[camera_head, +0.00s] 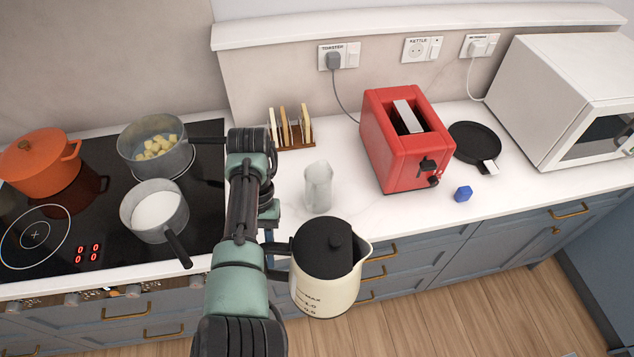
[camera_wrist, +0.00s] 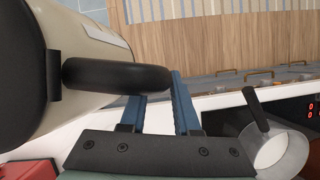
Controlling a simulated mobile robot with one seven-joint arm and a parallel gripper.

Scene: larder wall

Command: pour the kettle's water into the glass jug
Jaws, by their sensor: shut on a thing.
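The cream kettle (camera_head: 326,288) with a black lid hangs in front of the counter edge, roughly upright, its spout pointing right. My gripper (camera_wrist: 158,98) is shut on the kettle's black handle (camera_wrist: 115,76) in the wrist view; in the head view my arm partly hides the grip. The kettle (camera_wrist: 85,50) fills the left of the wrist view. The glass jug (camera_head: 318,187) stands on the white counter, behind the kettle and slightly left of it, apart from it. Its contents cannot be made out. The water inside the kettle is hidden by the lid.
A red toaster (camera_head: 404,140) stands right of the jug, a toast rack (camera_head: 290,130) behind it. Left on the hob (camera_head: 90,225) are an orange pot (camera_head: 42,163) and two saucepans.

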